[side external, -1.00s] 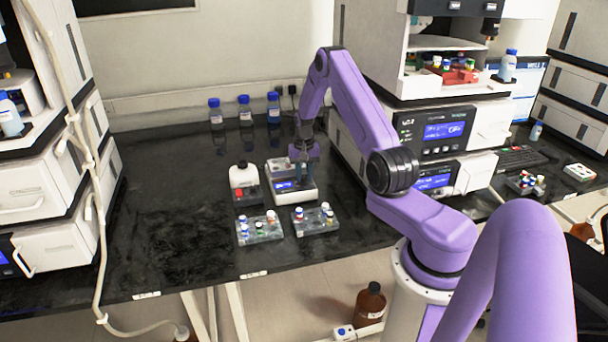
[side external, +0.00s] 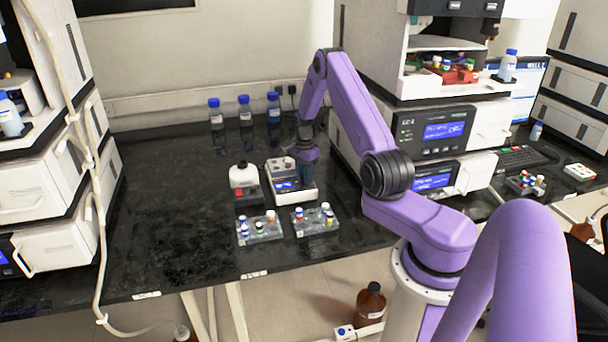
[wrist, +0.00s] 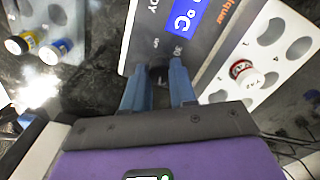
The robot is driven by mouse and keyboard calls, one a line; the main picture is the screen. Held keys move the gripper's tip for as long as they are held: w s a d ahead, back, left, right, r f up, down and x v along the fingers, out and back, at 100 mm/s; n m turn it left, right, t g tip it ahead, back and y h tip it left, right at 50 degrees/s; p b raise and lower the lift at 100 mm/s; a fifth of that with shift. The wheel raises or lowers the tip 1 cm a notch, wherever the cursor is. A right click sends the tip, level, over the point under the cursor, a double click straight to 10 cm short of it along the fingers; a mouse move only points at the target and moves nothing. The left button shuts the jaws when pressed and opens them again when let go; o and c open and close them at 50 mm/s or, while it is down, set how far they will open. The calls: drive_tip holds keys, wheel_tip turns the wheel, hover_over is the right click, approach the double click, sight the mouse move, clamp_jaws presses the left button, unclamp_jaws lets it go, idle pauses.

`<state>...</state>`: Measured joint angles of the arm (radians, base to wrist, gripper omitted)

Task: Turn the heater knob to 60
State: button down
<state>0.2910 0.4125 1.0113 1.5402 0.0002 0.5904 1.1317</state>
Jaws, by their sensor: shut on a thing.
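The heater (side external: 279,184) is a small light-coloured unit on the black bench, with a blue display (side external: 286,185) on its front panel. In the wrist view the heater's grey panel (wrist: 150,28) and its blue display (wrist: 184,16) lie ahead of the fingers; I cannot read the value. My gripper (side external: 307,182) points down over the right part of the heater. In the wrist view its blue-grey fingers (wrist: 158,72) are at the panel's near edge, closed around the knob, which is mostly hidden between them.
A white block with round wells (wrist: 272,42) adjoins the panel and holds a red-banded vial (wrist: 243,72). Two clear vial racks (side external: 262,233) (side external: 316,222) stand in front. Blue-capped bottles (side external: 245,110) line the back. The bench's left is clear.

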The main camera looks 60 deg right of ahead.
drive_tip(key=m, duration=0.4)
drive_tip(key=shift+m, duration=0.3)
drive_tip(key=m, duration=0.4)
drive_tip(key=shift+m, duration=0.3)
drive_tip(key=c, duration=0.9)
unclamp_jaws()
drive_tip(key=shift+r, duration=0.1)
wheel_tip(320, 180, up, 17)
drive_tip(key=shift+r, duration=0.2)
